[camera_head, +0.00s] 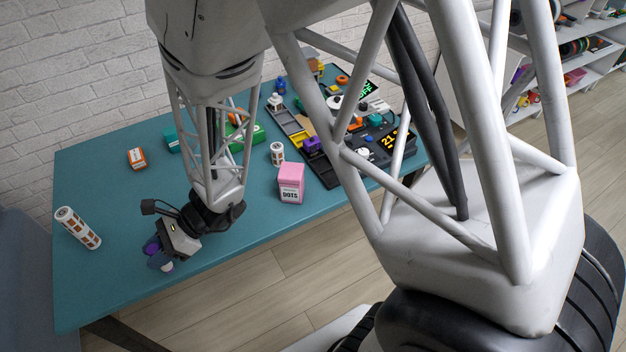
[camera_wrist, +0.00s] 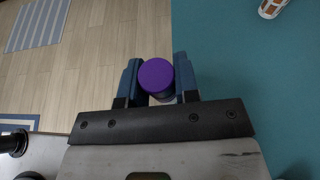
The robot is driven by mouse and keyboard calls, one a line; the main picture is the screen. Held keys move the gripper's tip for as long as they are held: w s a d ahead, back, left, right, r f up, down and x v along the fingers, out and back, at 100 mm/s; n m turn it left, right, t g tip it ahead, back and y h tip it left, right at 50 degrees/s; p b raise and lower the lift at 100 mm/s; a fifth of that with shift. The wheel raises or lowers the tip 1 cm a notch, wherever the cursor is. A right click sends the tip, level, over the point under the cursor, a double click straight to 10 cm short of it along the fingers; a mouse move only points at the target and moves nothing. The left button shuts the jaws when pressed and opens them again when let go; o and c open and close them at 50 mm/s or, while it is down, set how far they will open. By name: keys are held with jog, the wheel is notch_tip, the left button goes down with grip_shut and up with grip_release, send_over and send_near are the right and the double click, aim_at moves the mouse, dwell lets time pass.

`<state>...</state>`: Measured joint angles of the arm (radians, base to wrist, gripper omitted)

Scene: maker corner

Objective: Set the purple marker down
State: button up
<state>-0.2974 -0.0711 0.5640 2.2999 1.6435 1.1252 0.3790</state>
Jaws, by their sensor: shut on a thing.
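The purple marker shows its round purple end (camera_wrist: 155,76) between the two fingers in the wrist view. My gripper (camera_wrist: 157,82) is shut on it, one blue-grey finger on each side. In the head view my gripper (camera_head: 160,260) is low at the front edge of the teal table (camera_head: 110,270), and only bits of purple (camera_head: 152,246) show. The rest of the marker is hidden. In the wrist view the marker lies against the floor side of the table edge; its height over the table I cannot tell.
A white cylinder with orange-brown squares (camera_head: 77,228) lies left of my gripper. An orange box (camera_head: 137,158), a pink box (camera_head: 291,183) and a small white cylinder (camera_head: 277,153) stand farther back. A dark tray (camera_head: 322,170) is at right. The table's left middle is clear.

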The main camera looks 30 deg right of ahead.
notch_tip(320, 180, up, 9)
jog(key=shift+f, duration=0.2)
jog(key=w+d+m+t+h, duration=0.1)
jog(key=w+d+m+t, duration=0.4)
jog(key=d, duration=0.6)
jog(key=w+d+m+t+h, duration=0.1)
jog(key=w+d+m+t, duration=0.25)
jog(key=w+d, duration=0.45)
jog(key=s+d+m+t+h, duration=0.25)
jog(key=d+m+h, duration=0.2)
jog(key=d, duration=1.05)
jog(key=s+d+m+t+h, duration=0.1)
jog(key=d+m+t+h, duration=0.3)
jog(key=d, duration=1.2)
jog(key=shift+g+h, duration=0.3)
jog(key=shift+h, duration=0.05)
jog(key=shift+s+d+f, duration=0.1)
jog(key=shift+s+f, duration=0.05)
jog(key=shift+f, duration=1.2)
jog(key=shift+s+d+f, duration=0.1)
jog(key=shift+f, duration=1.25)
jog(key=shift+f, duration=0.15)
jog(key=shift+f, duration=2.1)
